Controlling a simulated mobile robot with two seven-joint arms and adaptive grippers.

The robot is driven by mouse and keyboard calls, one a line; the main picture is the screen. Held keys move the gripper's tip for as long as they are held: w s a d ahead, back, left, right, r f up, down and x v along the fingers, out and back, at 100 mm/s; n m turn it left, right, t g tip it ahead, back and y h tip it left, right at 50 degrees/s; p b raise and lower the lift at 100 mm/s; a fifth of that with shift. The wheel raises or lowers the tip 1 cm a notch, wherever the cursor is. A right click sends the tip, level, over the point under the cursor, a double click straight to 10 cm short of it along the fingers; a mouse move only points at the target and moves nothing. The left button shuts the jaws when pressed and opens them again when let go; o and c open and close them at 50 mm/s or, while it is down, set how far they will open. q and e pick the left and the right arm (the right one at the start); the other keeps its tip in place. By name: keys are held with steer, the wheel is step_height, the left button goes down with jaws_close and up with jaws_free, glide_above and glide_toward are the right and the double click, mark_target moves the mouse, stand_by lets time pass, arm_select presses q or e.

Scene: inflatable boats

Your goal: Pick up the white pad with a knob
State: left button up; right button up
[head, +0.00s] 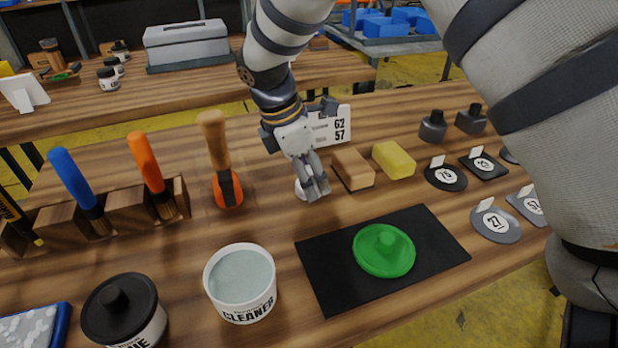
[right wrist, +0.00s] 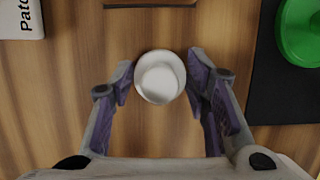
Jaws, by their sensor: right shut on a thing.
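The white pad with a knob (head: 299,190) stands on the wooden table, mostly hidden behind my right gripper (head: 314,186) in the head view. In the right wrist view the white pad (right wrist: 160,77) is round, with its paler knob in the middle, between the two fingers of my right gripper (right wrist: 160,84). My right gripper points down and is shut on the pad. I cannot tell whether the pad is clear of the wood. My left gripper is not in view.
A tan block (head: 352,169) and a yellow sponge (head: 393,160) lie close to the right. A green knobbed pad (head: 384,250) rests on a black mat (head: 322,278) nearer the front. A brush (head: 213,145) stands to the left, and an open cleaner tub (head: 241,300) stands in front.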

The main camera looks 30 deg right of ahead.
mark_target(311, 173)
steer(key=r, duration=0.2)
steer(key=s+r, duration=0.1)
steer(key=r, duration=0.2)
steer(key=shift+a+p, duration=0.1)
steer(key=shift+p, duration=0.3)
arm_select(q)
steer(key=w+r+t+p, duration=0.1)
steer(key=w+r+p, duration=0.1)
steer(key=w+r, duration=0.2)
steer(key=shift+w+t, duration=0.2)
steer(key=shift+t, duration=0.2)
arm_select(e)
steer(key=s+a+r, duration=0.3)
steer(key=s+r, duration=0.5)
steer(key=s, duration=0.4)
steer(key=shift+s, duration=0.3)
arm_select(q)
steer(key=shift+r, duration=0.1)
